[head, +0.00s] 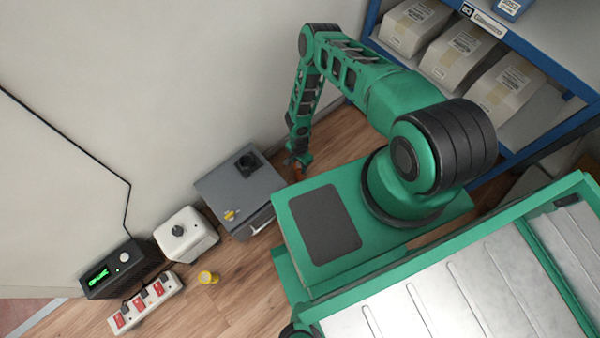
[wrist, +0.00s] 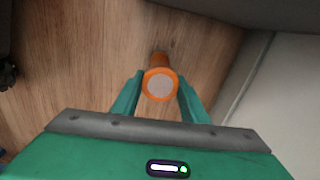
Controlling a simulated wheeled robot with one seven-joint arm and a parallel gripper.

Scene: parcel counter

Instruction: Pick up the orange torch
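The orange torch (wrist: 160,85) is in the middle of the wrist view, its pale round end facing the camera and its narrower body running away toward the wooden floor. My gripper (wrist: 160,78) has one green finger on each side of the torch's head, very close to it. I cannot tell whether the fingers press on it. In the head view my gripper (head: 300,160) is low beside the grey box, and a small orange part of the torch (head: 297,173) shows under it.
A grey box (head: 240,190) stands left of my gripper, against the wall. A white device (head: 186,235), a black device (head: 121,268), a power strip (head: 146,303) and a yellow item (head: 208,277) lie further left. A blue shelf (head: 535,65) with parcels is at right.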

